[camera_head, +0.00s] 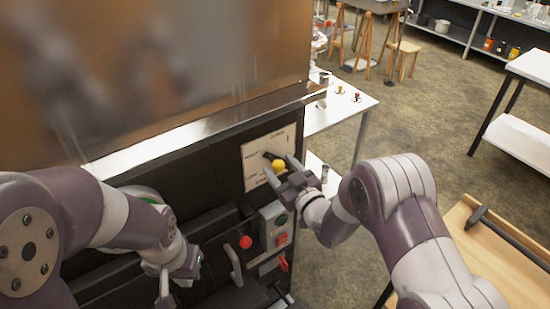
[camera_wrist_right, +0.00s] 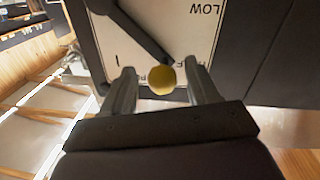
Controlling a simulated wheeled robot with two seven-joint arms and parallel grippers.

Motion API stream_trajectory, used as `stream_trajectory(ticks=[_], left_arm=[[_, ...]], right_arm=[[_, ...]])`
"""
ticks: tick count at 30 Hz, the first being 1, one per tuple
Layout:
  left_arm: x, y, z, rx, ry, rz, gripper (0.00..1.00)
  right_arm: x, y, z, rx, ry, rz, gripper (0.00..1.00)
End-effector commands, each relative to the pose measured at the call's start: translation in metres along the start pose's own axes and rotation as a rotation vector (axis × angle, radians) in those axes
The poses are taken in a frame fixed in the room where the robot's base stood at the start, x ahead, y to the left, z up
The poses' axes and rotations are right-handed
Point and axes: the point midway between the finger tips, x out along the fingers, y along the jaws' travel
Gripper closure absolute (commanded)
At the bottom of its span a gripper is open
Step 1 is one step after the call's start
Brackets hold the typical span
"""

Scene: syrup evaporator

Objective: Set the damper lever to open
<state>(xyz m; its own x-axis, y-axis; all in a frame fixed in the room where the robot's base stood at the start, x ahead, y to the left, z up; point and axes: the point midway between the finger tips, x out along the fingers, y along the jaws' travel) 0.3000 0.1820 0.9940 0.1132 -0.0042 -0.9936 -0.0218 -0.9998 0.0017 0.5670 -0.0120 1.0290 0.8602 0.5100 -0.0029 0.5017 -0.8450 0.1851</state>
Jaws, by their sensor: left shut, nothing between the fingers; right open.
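The damper lever is a dark arm ending in a yellow ball knob (camera_head: 278,165), in front of a white label plate (camera_head: 256,150) on the black evaporator front. In the right wrist view the yellow knob (camera_wrist_right: 161,80) lies between the fingertips, and the dark lever arm (camera_wrist_right: 133,38) runs up and left from it. Printed letters on the plate (camera_wrist_right: 202,38) read "LOW"; others are partly hidden behind the knob. My right gripper (camera_wrist_right: 163,85) is open, with a finger on either side of the knob. My left gripper (camera_head: 163,295) is shut and empty, low at the left, away from the lever.
A large metal pan (camera_head: 150,70) stands above. A wooden table (camera_head: 500,245) is at right.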

Motion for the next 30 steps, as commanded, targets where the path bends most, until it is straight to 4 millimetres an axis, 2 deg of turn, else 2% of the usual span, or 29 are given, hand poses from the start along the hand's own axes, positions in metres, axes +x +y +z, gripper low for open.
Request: stream_trajectory(ticks=[3,6,16,17,22,30], left_arm=[[-0.005,0.000,-0.001,0.000,0.000,0.000,1.00],[-0.006,0.000,-0.001,0.000,0.000,0.000,1.00],[-0.006,0.000,-0.001,0.000,0.000,0.000,1.00],[-0.006,0.000,-0.001,0.000,0.000,0.000,1.00],[-0.006,0.000,-0.001,0.000,0.000,0.000,1.00],[-0.006,0.000,-0.001,0.000,0.000,0.000,1.00]], right_arm=[[0.019,-0.001,-0.001,0.000,0.001,-0.002,0.40],[0.029,0.000,-0.001,-0.001,0.000,-0.001,0.40],[0.034,0.000,0.000,0.000,-0.001,0.000,0.40],[0.034,0.000,0.000,0.000,-0.001,0.000,0.44],[0.034,0.000,0.000,0.000,-0.001,0.000,0.99],[0.034,-0.002,0.002,0.003,-0.004,-0.003,1.00]])
